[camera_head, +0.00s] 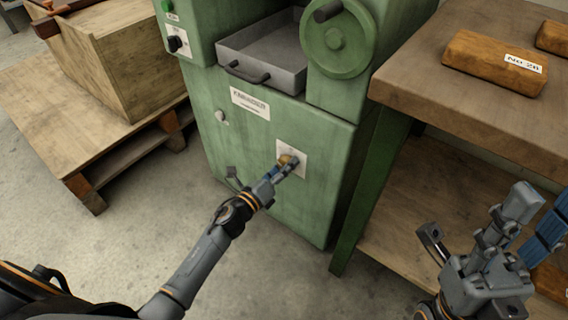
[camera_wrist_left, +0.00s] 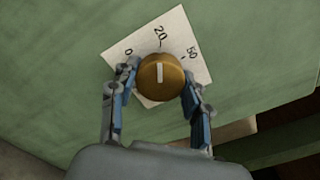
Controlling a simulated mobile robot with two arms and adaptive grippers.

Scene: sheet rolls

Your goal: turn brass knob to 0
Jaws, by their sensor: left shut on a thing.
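The brass knob (camera_wrist_left: 159,78) sits on a white dial plate (camera_wrist_left: 184,31) with the marks 0, 20 and 50, on the green machine's front. In the left wrist view the knob's pale pointer line points up the picture, close to the 20 mark. My left gripper (camera_wrist_left: 160,84) is shut on the knob, one finger on each side. In the head view my left gripper (camera_head: 283,166) covers most of the knob (camera_head: 290,160) and part of the plate (camera_head: 297,148). My right gripper (camera_head: 480,225) is at the lower right, away from the machine; its fingers look spread.
The green machine (camera_head: 228,150) carries a grey tray (camera_head: 262,47) and a handwheel (camera_head: 338,38) above the plate. A wooden workbench (camera_head: 480,100) with brown blocks (camera_head: 480,64) stands at right, near my right arm. A crate (camera_head: 130,62) on a pallet stands at left.

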